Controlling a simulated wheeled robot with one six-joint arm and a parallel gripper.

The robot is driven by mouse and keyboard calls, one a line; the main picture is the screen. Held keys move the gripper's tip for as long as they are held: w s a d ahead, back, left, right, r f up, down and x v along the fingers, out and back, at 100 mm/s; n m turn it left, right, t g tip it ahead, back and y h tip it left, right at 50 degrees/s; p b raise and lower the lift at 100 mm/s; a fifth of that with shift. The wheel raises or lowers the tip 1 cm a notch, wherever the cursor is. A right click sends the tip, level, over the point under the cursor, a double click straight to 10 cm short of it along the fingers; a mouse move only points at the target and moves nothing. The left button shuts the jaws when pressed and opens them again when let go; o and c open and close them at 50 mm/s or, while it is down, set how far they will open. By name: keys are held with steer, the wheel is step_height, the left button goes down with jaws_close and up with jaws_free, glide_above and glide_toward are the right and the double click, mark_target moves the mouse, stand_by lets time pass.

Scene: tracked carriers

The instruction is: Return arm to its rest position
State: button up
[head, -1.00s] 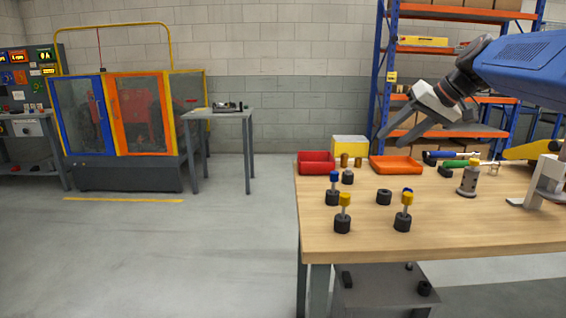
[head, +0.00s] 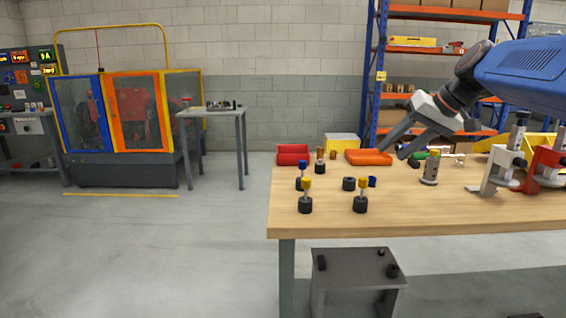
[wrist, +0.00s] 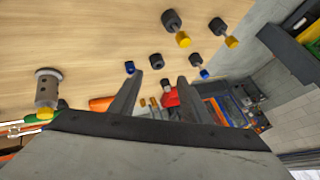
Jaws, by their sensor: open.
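My gripper (head: 389,152) hangs at the end of my arm over the back part of the wooden workbench (head: 440,215), pointing down and left. Its two fingers are spread with nothing between them; they also show apart in the wrist view (wrist: 160,82). In the head view the fingertips overlap the orange tray (head: 369,157), but the gap to it is unclear. Black-based pegs with yellow caps, such as the front left one (head: 306,195) and the front right one (head: 361,196), stand upright on the bench. A blue-capped peg (head: 301,175) stands behind them.
A red bin (head: 293,155) and a yellow-and-white box (head: 342,148) are at the bench's back. A grey cylinder (head: 430,170) and clamp-like stands (head: 500,170) are right. A low grey table (head: 355,265) is below the bench. The floor left (head: 150,250) is clear.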

steer(key=s+f+g+h, duration=0.1)
steer(key=s+f+h, duration=0.4)
steer(key=s+f, duration=2.2)
steer(key=s, duration=0.3)
steer(key=shift+a, duration=0.2)
steer(key=shift+s, duration=0.1)
steer(key=shift+c, duration=0.4)
